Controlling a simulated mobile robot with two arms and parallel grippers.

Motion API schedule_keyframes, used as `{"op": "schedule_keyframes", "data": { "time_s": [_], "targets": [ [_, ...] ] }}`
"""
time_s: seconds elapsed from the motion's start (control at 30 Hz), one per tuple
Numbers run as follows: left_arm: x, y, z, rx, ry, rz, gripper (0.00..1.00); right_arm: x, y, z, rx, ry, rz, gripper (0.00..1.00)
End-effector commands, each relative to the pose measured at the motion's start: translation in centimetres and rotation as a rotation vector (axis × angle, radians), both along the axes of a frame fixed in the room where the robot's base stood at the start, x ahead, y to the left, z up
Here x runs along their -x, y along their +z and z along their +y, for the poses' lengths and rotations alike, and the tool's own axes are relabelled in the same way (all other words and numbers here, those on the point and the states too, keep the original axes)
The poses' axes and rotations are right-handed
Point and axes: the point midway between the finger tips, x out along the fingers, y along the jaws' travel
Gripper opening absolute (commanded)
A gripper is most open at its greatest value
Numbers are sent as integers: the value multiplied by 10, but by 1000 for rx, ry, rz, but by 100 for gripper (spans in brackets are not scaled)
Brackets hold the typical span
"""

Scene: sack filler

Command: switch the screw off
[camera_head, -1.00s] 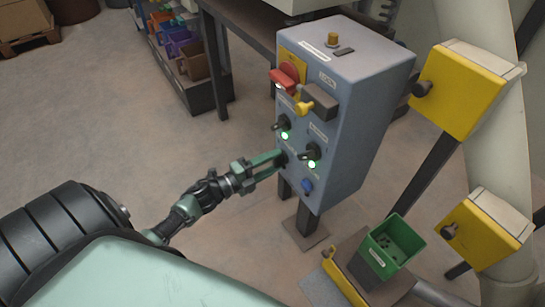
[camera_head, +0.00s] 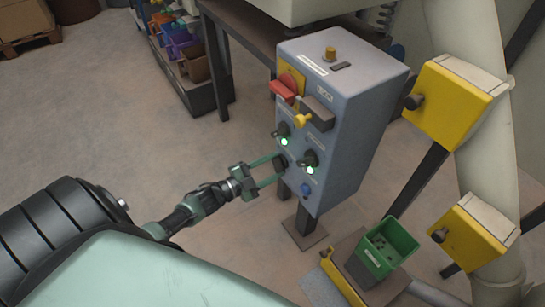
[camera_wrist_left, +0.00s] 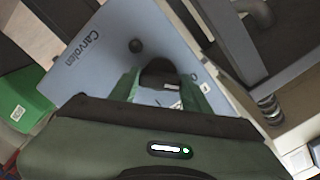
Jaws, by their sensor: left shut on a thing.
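The grey-blue control box (camera_head: 345,150) stands on a post. Its front has two black rotary switches, an upper-left one (camera_head: 282,131) and a lower-right one (camera_head: 311,157), each with a lit green lamp below. My left gripper (camera_head: 280,167) reaches the lower left of this front. Its green fingers are on either side of a third dark knob, and it is shut on this knob. My right gripper is out of view.
A red handle (camera_head: 284,90) on a yellow plate, a yellow-tipped lever (camera_head: 303,119) and a blue button (camera_head: 305,189) are on the same front. Yellow boxes (camera_head: 452,102) and a green bin (camera_head: 387,250) stand to the right.

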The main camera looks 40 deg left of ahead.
Motion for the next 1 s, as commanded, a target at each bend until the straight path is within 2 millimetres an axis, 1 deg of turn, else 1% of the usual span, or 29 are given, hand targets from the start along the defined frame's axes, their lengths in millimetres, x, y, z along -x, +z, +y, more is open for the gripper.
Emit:
{"op": "schedule_keyframes", "data": {
  "time_s": [0.47, 0.5, 0.53, 0.57, 0.87, 0.97, 1.0],
  "targets": [
    [0, -1, 0, 14, 2, 8, 7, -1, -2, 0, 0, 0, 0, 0],
    [0, -1, 0, 14, 2, 9, 58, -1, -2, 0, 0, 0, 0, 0],
    [0, -1, 0, 13, 2, 7, 67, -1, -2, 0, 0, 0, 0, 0],
    [0, -1, 0, 13, 2, 7, 69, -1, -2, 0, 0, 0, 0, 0],
    [1, 0, 0, 12, 1, 6, 69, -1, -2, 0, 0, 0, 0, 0],
    [8, -1, 3, 11, 1, 7, 69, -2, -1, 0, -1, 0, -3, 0],
    [13, -1, 5, 12, 0, 8, 69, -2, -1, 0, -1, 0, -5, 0]
  ]
}}
